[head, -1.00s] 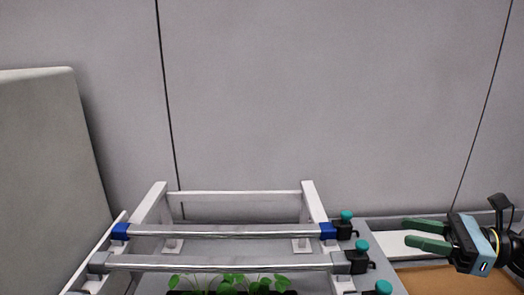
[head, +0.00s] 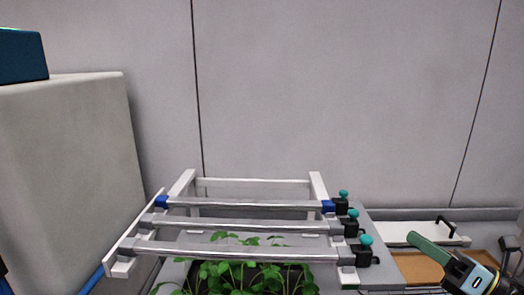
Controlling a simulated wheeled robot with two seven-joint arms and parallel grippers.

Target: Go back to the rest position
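My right gripper (head: 416,241) is at the lower right, pointing up and to the left, in front of the white tray and brown panel. One green finger shows clearly. The other is not distinct, so I cannot tell if the gripper is open or shut. I see no object at its tip. My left gripper is not in view. The berry rack (head: 258,182) has a white frame with several metal rails across it. Green leafy plants (head: 240,272) grow below the rails.
Black clamps with teal knobs (head: 366,240) line the rack's right side. A white tray (head: 400,232) and a brown panel (head: 418,267) lie to the right. A grey block (head: 65,175) stands at left with a blue box (head: 22,57) on top. A wall closes the back.

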